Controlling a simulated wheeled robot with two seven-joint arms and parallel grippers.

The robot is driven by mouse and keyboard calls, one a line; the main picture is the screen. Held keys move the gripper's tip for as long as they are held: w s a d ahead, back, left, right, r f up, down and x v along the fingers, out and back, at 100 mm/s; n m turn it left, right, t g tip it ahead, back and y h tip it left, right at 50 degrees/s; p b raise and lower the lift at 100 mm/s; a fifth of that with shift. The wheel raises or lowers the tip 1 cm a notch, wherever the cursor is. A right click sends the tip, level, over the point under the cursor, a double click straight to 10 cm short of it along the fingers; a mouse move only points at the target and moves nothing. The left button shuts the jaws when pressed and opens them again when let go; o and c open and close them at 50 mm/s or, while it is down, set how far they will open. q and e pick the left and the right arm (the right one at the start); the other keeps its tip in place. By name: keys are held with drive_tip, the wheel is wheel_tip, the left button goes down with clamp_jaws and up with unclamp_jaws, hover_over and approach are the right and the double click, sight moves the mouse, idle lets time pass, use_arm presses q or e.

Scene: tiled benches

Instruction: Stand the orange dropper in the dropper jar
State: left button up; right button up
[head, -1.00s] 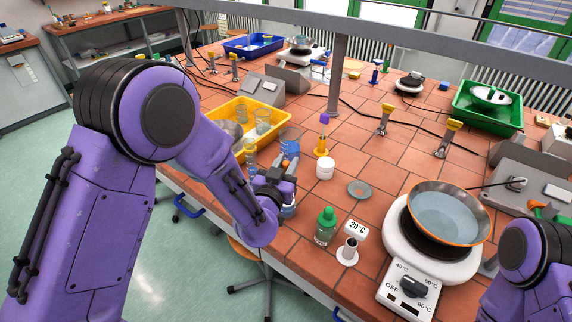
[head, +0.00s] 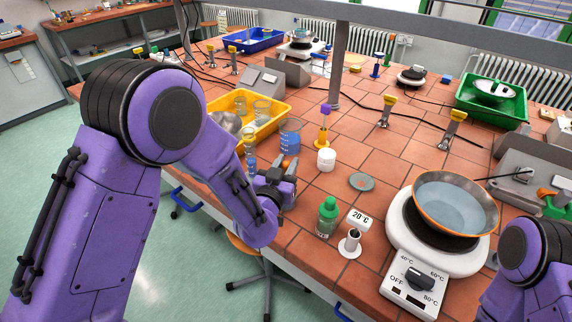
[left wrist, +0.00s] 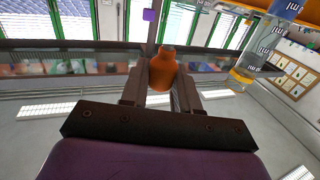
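The orange dropper shows as a rounded orange bulb in the left wrist view (left wrist: 162,70), between the two fingers of my left gripper (left wrist: 160,88). A small spot of its orange shows in the head view (head: 285,163) at my left gripper (head: 282,176). That gripper is shut on the dropper, over the front edge of the bench; the dropper's lower part is hidden. I cannot tell for certain which vessel is the dropper jar. A small clear glass vessel (head: 250,147) stands left of the gripper. My right gripper is out of view.
A beaker with blue marks (head: 290,135), white jar (head: 326,160) and green-capped bottle (head: 327,218) stand near the gripper. A yellow tray (head: 272,127) is behind. A hotplate (head: 408,245) bears a pan (head: 455,205). Bare tiles lie around the metal disc (head: 361,181).

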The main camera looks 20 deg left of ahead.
use_arm(q)
drive_tip(key=shift+f+b, duration=0.95)
drive_tip(key=shift+f, duration=0.25)
drive_tip(key=o, duration=0.6)
drive_tip(key=shift+o, duration=0.2)
drive_tip(key=shift+s, duration=0.25)
drive_tip(key=s+b, duration=0.2)
drive_tip(key=s, duration=0.8)
drive_tip(key=shift+a, duration=0.15)
